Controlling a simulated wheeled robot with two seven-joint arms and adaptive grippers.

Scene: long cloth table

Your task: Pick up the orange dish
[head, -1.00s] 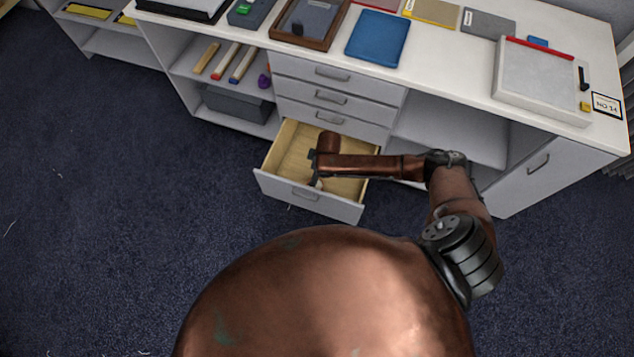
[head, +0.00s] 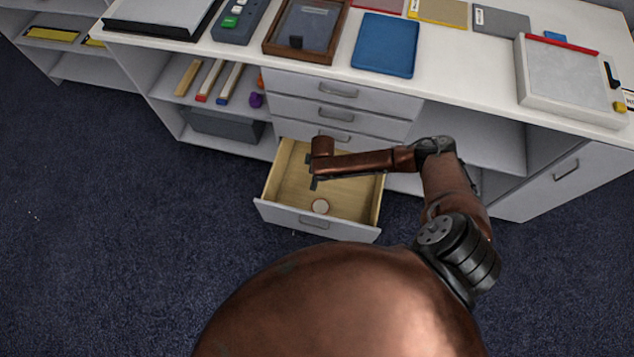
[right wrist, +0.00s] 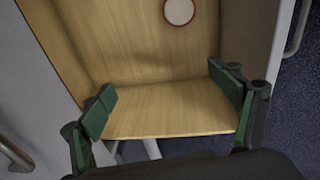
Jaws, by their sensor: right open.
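A small round dish (head: 320,206) with a pale middle and a reddish-orange rim lies in the open wooden drawer (head: 350,198), near its front panel. It also shows at the top edge of the right wrist view (right wrist: 179,12). My right gripper (head: 313,184) is over the drawer, behind the dish and apart from it. In the right wrist view its green-padded fingers (right wrist: 165,97) are spread wide with nothing between them. My left gripper is in no view.
Shut drawers (head: 336,116) sit right above the open one. A white worktop (head: 450,75) holds a blue panel (head: 385,45), a framed tray (head: 306,28) and a drawing board (head: 565,75). Coloured sticks (head: 208,80) lie on the left shelf. The carpet (head: 120,220) in front is clear.

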